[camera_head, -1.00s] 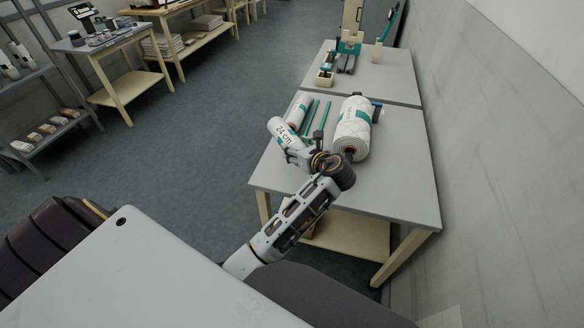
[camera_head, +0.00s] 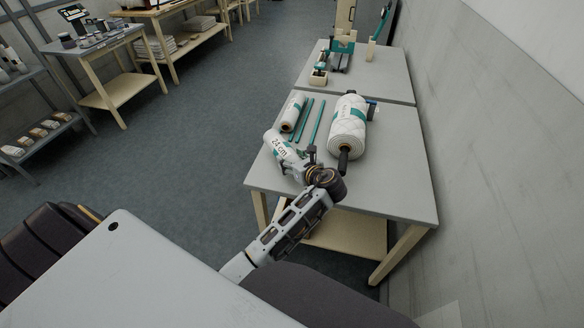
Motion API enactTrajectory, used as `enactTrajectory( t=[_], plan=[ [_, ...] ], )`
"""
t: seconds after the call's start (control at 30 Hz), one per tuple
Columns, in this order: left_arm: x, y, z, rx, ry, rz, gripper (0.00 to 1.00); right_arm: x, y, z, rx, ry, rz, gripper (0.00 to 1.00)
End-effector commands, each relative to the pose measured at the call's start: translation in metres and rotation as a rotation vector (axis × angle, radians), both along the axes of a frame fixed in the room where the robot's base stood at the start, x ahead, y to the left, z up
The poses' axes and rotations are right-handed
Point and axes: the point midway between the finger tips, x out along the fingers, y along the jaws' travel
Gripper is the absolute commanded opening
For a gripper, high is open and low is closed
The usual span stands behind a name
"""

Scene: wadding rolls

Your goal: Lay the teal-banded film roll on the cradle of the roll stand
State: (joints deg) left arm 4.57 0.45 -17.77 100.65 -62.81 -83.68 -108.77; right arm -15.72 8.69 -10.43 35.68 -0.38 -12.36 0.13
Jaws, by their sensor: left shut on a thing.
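My left gripper (camera_head: 304,164) is shut on a white roll marked "24 cm" with a teal band, the film roll (camera_head: 277,147). It holds the roll tilted near the table's front left edge; I cannot tell whether the roll touches the table. Two parallel teal bars (camera_head: 317,121) lie just beyond it and may be the cradle of the roll stand; I cannot tell for certain. My right gripper is not in view.
A second table behind holds a teal and beige device (camera_head: 342,47) and a small box (camera_head: 318,78). A wall stands close on the right.

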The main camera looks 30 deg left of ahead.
Motion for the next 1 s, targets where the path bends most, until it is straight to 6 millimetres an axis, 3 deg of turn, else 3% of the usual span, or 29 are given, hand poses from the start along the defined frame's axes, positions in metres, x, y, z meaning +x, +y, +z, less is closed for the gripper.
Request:
enactTrajectory(
  t=[0.33, 0.5, 0.8, 0.83, 1.0],
  plan=[
    [0.0, 0.0, -0.031, 0.001, -0.001, -0.001, 0.17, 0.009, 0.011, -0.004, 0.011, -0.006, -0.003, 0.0],
    [0.0, 0.0, -0.033, 0.001, -0.002, -0.001, 0.17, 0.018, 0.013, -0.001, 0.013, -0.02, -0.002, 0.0],
    [0.0, 0.0, -0.034, 0.002, -0.001, -0.001, 0.17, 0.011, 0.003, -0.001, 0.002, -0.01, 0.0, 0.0],
    [0.0, 0.0, -0.036, 0.0, 0.001, 0.0, 0.61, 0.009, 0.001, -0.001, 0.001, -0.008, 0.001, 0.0],
    [0.0, 0.0, -0.036, 0.0, 0.001, 0.0, 0.81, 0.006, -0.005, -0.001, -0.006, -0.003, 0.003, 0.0]
  ],
)
